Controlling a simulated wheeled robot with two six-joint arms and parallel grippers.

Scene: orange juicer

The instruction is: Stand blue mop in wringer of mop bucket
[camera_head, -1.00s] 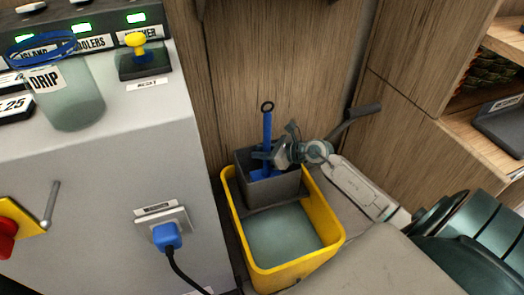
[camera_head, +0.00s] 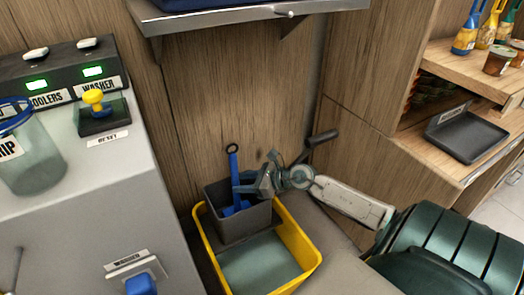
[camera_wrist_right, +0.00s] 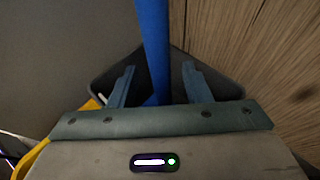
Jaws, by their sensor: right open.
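The blue mop (camera_head: 234,165) stands nearly upright in the dark grey wringer (camera_head: 245,221) of the yellow mop bucket (camera_head: 303,256). A black ring tops its handle, and its lower end is inside the wringer. My right gripper (camera_head: 247,186) is at the handle, just above the wringer's rim. In the right wrist view its fingers (camera_wrist_right: 158,84) are spread apart, with the blue handle (camera_wrist_right: 152,35) running between them and a gap on each side. The wringer (camera_wrist_right: 215,82) shows behind the fingers. My left gripper is out of view.
A grey machine cabinet (camera_head: 80,225) stands left of the bucket. A wooden wall (camera_head: 205,100) is close behind, with a shelf (camera_head: 250,20) above. A dark lever-like handle (camera_head: 322,138) rises behind my right arm. Wooden shelves with a black tray (camera_head: 468,136) are at right.

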